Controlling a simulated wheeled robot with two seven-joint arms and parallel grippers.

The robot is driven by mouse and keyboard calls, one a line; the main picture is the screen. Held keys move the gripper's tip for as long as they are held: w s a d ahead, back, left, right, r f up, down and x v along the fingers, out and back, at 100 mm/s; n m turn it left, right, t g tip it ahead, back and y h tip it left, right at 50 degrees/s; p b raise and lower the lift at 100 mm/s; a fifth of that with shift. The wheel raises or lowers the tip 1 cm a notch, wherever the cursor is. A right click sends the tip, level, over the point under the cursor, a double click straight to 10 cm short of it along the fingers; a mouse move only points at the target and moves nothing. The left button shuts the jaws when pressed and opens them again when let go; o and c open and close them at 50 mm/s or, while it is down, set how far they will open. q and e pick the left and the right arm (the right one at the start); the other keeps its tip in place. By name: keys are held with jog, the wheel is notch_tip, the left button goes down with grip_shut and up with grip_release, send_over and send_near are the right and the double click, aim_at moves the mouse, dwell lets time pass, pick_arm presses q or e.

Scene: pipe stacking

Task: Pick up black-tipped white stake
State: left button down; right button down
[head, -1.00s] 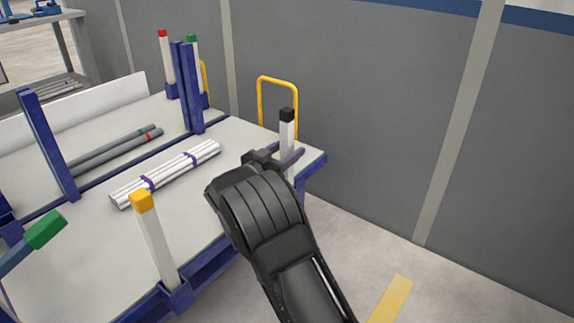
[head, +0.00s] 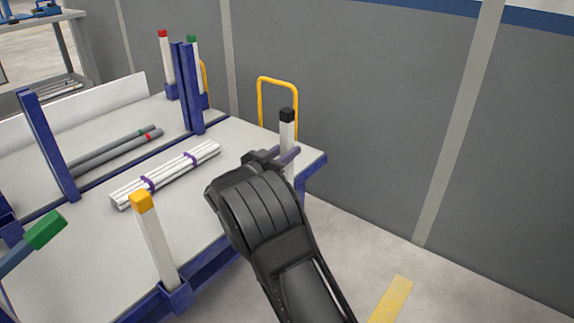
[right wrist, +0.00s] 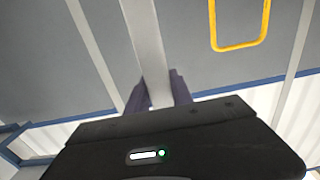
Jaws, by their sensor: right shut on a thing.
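The black-tipped white stake (head: 287,130) stands upright at the right corner of the blue-framed cart in the head view. Its lower end is hidden behind my right arm. My right gripper (head: 276,158) is shut on the stake below the black tip. In the right wrist view the white stake (right wrist: 148,45) runs up between the two dark fingers (right wrist: 160,90). My left gripper is not in view.
The cart top (head: 235,150) carries a bundle of white pipes (head: 165,175) with purple bands and some grey pipes (head: 115,150). An orange-tipped stake (head: 155,240) stands at the near edge. A yellow handle (head: 278,80) rises behind the cart, near the grey wall (head: 370,100).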

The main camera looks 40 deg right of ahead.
aim_at(287, 110)
jog(key=shift+r, duration=0.1)
dwell(0.3)
